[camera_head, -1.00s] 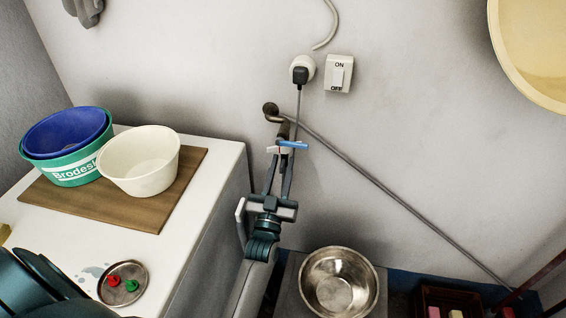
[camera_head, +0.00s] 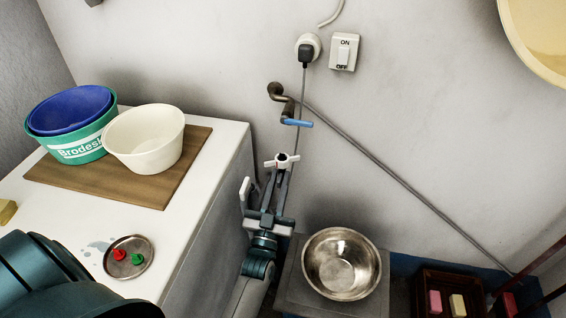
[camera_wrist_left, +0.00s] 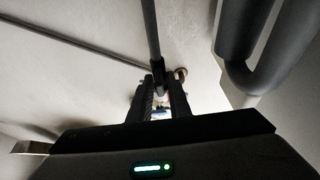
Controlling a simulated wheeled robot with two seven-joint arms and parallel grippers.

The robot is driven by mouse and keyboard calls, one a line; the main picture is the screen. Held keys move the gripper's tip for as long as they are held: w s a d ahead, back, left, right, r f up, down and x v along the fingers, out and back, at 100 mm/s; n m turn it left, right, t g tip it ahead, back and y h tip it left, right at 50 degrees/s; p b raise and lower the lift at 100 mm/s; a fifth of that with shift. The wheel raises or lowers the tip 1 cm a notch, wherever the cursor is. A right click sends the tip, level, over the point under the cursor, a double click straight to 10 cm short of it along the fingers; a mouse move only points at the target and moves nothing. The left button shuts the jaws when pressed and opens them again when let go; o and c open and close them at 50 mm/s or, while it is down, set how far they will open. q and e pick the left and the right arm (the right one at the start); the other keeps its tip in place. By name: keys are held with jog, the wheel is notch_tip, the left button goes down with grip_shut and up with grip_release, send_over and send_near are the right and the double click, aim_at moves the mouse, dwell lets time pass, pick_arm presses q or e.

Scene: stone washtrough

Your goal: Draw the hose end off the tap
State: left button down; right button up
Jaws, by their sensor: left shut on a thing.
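The tap (camera_head: 282,97) is a brown metal spout on the wall, with a blue lever (camera_head: 298,123). My left gripper (camera_head: 281,172) points up from below it and is shut on the hose end (camera_head: 283,161), a pale piece with side wings and a dark opening on top. The hose end is apart from the tap, below and slightly left of its mouth. In the left wrist view, a dark tube (camera_wrist_left: 153,40) runs to between my fingertips (camera_wrist_left: 163,92); the blue lever shows small behind them. My right gripper is out of view.
A white counter (camera_head: 205,215) with a board, tubs and a round metal dish (camera_head: 128,257) stands left of my left arm. A steel bowl (camera_head: 342,265) sits on a grey stand to the right. A socket plug (camera_head: 306,52) and grey pipe (camera_head: 400,180) are on the wall.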

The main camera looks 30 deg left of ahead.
pick_arm(q)
jog(key=shift+s+d+f, duration=0.15)
jog(key=shift+s+f, duration=0.4)
jog(key=shift+s, duration=0.25)
jog(key=c, duration=1.9)
grip_release()
jog(key=shift+o, duration=0.2)
jog(key=shift+f, duration=0.15)
